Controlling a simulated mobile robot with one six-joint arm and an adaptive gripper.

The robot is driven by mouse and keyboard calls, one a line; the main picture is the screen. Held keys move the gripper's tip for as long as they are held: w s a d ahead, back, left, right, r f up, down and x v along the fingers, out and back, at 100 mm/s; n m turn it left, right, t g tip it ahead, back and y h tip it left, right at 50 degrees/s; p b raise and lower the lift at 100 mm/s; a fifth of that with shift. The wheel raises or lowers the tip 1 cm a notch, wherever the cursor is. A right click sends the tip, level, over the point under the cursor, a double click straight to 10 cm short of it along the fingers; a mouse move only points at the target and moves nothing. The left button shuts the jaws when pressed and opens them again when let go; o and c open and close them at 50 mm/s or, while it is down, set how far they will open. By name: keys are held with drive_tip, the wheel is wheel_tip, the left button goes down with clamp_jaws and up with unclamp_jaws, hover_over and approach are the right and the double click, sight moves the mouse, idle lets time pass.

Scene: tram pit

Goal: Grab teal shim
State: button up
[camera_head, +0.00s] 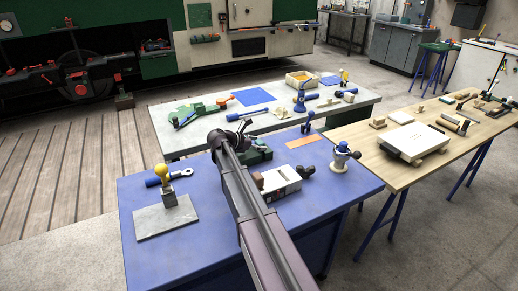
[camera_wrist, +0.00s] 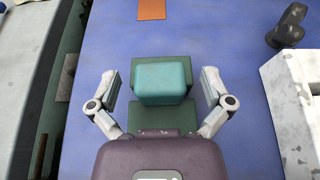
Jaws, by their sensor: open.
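The teal shim (camera_wrist: 163,79) is a small rounded block in the wrist view. It rests on a dark green block (camera_wrist: 161,122) on the blue table. My gripper (camera_wrist: 163,86) is open, with one finger to the left and one to the right of the shim, and gaps show on both sides. In the head view my gripper (camera_head: 240,135) is over the blue table, beside the dark green block (camera_head: 258,153). The shim cannot be made out clearly there, as my arm and gripper are close in front.
A white box (camera_wrist: 297,105) stands just right of the shim, with a dark grey part (camera_wrist: 288,27) behind it. An orange plate (camera_wrist: 151,9) lies flat beyond. The blue tabletop (camera_head: 150,258) is clear at its front left. A grey plate (camera_head: 166,222) bears a post with a yellow knob.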

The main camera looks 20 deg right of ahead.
sight(260, 141)
idle(0.3)
drive_tip(key=c, duration=1.3)
drive_tip(key=shift+r, duration=0.15)
wheel_tip(260, 141, up, 3)
drive_tip(key=p, duration=0.3)
drive_tip(key=s+a, duration=0.3)
drive_tip(key=a, duration=0.1)
drive_tip(key=s+a+r+p, duration=0.1)
drive_tip(key=s+a, duration=0.3)
drive_tip(key=s+a+p, duration=0.1)
drive_tip(key=s+a, duration=0.2)
drive_tip(key=a, duration=0.1)
drive_tip(key=shift+s+r, duration=0.35)
drive_tip(key=shift+s, duration=0.05)
